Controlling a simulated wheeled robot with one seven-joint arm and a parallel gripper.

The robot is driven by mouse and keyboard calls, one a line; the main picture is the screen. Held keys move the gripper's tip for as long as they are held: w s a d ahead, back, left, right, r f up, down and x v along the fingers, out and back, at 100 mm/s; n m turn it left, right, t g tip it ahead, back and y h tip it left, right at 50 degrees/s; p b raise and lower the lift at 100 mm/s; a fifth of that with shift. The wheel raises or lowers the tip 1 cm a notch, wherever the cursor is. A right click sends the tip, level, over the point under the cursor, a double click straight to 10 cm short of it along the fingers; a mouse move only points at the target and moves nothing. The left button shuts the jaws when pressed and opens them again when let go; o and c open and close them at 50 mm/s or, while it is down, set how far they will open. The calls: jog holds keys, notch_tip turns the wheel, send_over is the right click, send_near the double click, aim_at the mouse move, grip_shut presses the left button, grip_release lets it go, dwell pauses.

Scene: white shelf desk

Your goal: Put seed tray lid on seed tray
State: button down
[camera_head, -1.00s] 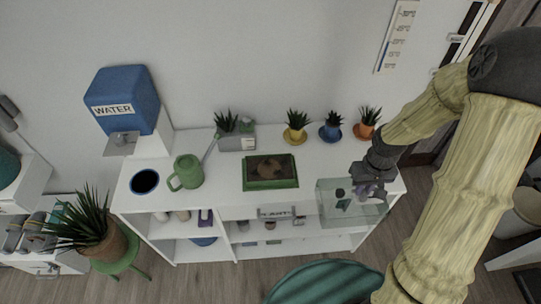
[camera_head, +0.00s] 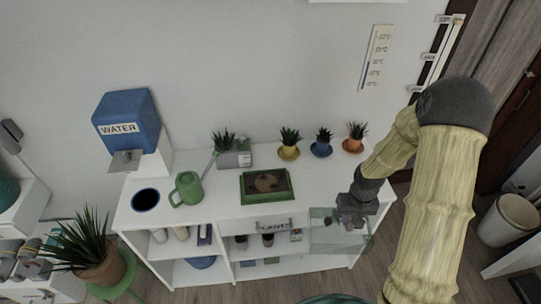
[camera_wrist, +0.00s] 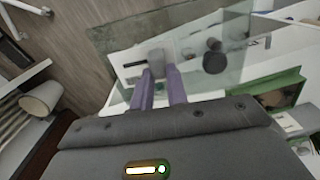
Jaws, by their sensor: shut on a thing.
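The seed tray (camera_head: 268,198) is a green rectangular tray with brown soil, standing on the middle of the white desk top. Its green side shows at the right of the wrist view (camera_wrist: 285,80). The seed tray lid (camera_head: 330,238) is a clear, see-through box, right of and nearer than the tray, in front of the desk's right part and apart from the tray. In the wrist view the clear lid (camera_wrist: 228,45) lies beyond my fingers. My gripper (camera_head: 353,216) is shut on the lid at its top; its purple fingers (camera_wrist: 160,88) are close together. The exact grip point is unclear.
A green watering can (camera_head: 186,190) and a blue-rimmed pot (camera_head: 145,200) stand left of the tray. Yellow, blue and orange potted plants (camera_head: 322,145) line the back, with a grey planter (camera_head: 236,158).

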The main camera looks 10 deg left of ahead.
notch_tip(320, 180, down, 8)
jog(key=w+m, duration=0.1)
jog(key=w, duration=0.1)
jog(key=shift+w+d+r+m, duration=0.2)
jog(key=shift+w+r+m, duration=0.05)
jog(key=shift+m, duration=0.15)
